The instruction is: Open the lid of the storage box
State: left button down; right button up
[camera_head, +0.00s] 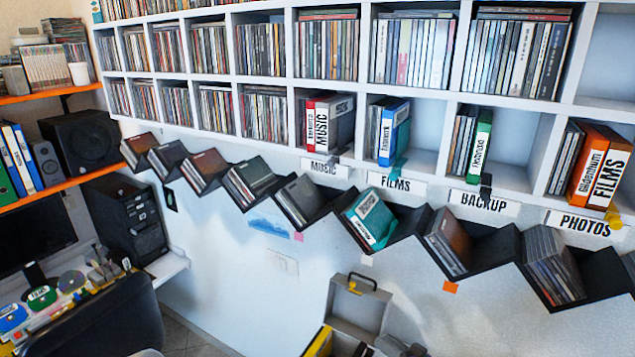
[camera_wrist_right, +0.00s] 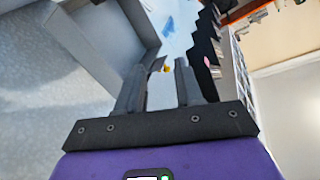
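The grey storage box (camera_head: 345,326) stands at the bottom middle of the head view, cut off by the lower edge. Its lid (camera_head: 357,302) appears raised and tilted back against the wall side, with a dark handle and a yellow latch (camera_head: 354,287). Yellow shows inside the box opening. My right gripper (camera_head: 392,346) is just right of the box, partly cut off. A grey panel of the box (camera_wrist_right: 85,50) fills the upper left there. My left gripper is not in view.
White wall shelves (camera_head: 290,85) full of discs and binders hang above, over a black zigzag rack (camera_head: 410,225). A dark chair (camera_head: 115,320) and cluttered desk stand at the lower left. The floor between desk and box looks clear.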

jog(key=s+a+f+m+g+h, duration=0.5)
jog(key=s+f, duration=0.4)
jog(key=f, duration=0.4)
jog(key=s+a+f+g+h, duration=0.1)
jog(key=s+a+f+g, duration=0.15)
jog(key=s, duration=0.55)
jog(key=s+a+f+g+b, duration=0.1)
jog(key=s+f+g, duration=0.2)
jog(key=s, duration=0.5)
jog(key=s+a+f+g+h, duration=0.1)
jog(key=s+f+g, duration=0.15)
jog(key=s, duration=0.55)
notch_tip(320, 180, down, 11)
jog(key=b, duration=1.1)
jog(key=shift+w+t, duration=0.2)
jog(key=shift+t, duration=0.1)
